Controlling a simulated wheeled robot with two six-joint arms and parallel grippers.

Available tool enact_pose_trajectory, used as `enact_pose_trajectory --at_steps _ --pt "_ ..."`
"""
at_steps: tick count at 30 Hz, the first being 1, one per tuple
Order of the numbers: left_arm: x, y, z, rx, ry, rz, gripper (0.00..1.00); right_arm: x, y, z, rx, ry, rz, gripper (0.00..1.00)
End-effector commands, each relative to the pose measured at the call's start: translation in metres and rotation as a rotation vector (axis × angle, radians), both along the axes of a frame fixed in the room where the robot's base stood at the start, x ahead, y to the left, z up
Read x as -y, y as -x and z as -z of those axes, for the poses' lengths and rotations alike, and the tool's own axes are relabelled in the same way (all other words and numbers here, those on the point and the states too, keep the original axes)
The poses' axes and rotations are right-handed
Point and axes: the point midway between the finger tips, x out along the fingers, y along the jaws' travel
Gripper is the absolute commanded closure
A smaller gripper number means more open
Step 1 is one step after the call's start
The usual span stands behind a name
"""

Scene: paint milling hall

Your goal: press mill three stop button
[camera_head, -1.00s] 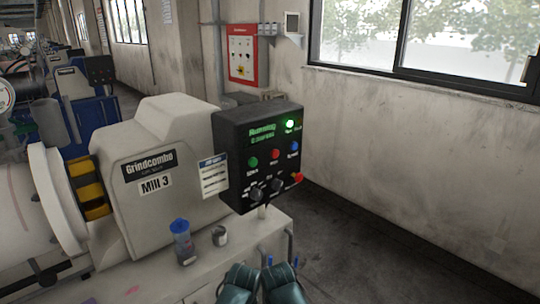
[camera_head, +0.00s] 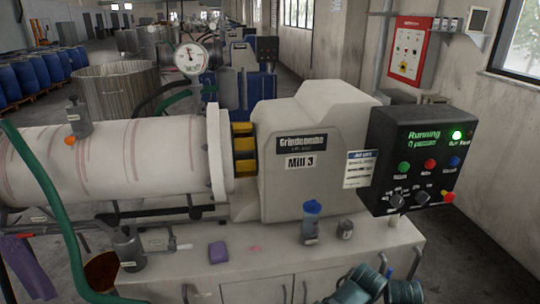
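The Mill 3 machine (camera_head: 315,150) stands in the middle, with its name plate facing me. Its black control box (camera_head: 420,150) is at the right. The display reads "Running" and a green lamp (camera_head: 457,135) is lit. Below are a green button (camera_head: 404,168), a red button (camera_head: 430,163) and a blue button (camera_head: 454,161); their labels are too small to read. A red mushroom button (camera_head: 448,197) is at the lower right. My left gripper (camera_head: 358,284) and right gripper (camera_head: 405,290) are low at the bottom edge, apart from the box; their fingers are unclear.
A blue-capped bottle (camera_head: 311,222), a small grey cup (camera_head: 345,229) and a purple sponge (camera_head: 218,252) sit on the bench (camera_head: 265,258). A green hose (camera_head: 65,215) hangs at the left. A red wall panel (camera_head: 410,50) is behind the box. The floor at right looks free.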

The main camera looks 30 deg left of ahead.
Motion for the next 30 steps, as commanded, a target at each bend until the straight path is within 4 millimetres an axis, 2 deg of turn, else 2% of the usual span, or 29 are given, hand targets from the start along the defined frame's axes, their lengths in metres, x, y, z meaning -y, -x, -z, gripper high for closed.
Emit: enact_pose_trajectory --at_steps 9,17,30 --pt "0.0 0.0 0.0 0.0 0.0 0.0 0.5 0.0 0.0 0.0 0.0 0.0 0.0 0.52" --pt "0.0 0.0 0.0 0.0 0.0 0.0 0.5 0.0 0.0 0.0 0.0 0.0 0.0 0.99" --pt "0.0 0.0 0.0 0.0 0.0 0.0 0.5 0.0 0.0 0.0 0.0 0.0 0.0 1.0"
